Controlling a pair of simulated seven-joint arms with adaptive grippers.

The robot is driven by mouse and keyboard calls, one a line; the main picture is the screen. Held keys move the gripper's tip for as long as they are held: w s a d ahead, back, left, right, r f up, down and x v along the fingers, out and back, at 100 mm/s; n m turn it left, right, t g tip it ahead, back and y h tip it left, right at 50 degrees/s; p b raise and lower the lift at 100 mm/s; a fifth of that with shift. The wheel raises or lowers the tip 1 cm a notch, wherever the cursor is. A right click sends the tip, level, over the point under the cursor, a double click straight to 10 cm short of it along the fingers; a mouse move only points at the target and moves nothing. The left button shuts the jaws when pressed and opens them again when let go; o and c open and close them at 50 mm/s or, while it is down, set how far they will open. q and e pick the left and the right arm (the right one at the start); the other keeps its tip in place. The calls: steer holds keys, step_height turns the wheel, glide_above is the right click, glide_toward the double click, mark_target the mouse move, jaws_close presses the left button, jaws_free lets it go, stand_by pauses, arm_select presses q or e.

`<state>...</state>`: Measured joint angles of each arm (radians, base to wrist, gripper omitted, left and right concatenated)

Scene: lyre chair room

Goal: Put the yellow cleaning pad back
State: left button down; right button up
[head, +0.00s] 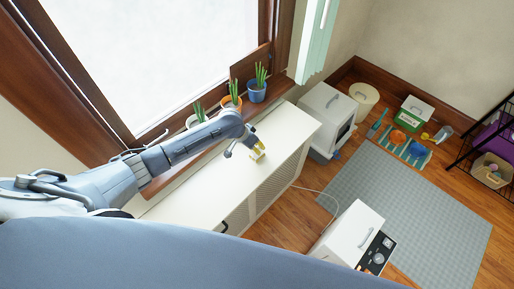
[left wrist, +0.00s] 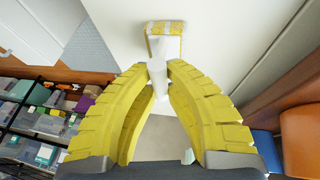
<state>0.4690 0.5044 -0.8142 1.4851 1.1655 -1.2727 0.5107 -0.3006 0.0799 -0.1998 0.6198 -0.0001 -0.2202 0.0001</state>
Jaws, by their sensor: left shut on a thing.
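The yellow cleaning pad (left wrist: 164,29) shows in the left wrist view as a yellow-edged block with a pale patterned face, on a white handle (left wrist: 157,72). My left gripper (left wrist: 158,66) has its yellow fingers closed around that handle, with the pad beyond the fingertips. In the head view my left gripper (head: 256,149) is over the white cabinet top (head: 220,170), near the window sill. The pad is small there, and I cannot tell whether it touches the surface. My right gripper is not in view.
Potted plants stand along the sill: a blue pot (head: 256,92), an orange pot (head: 231,104) and a white pot (head: 194,121). A white appliance (head: 325,115) stands past the cabinet's far end. The cabinet top around the gripper is clear.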

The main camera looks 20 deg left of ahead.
arm_select(q)
steer(key=shift+f, duration=0.1)
steer(key=c, duration=1.5)
jaws_free()
steer(key=v, duration=1.2)
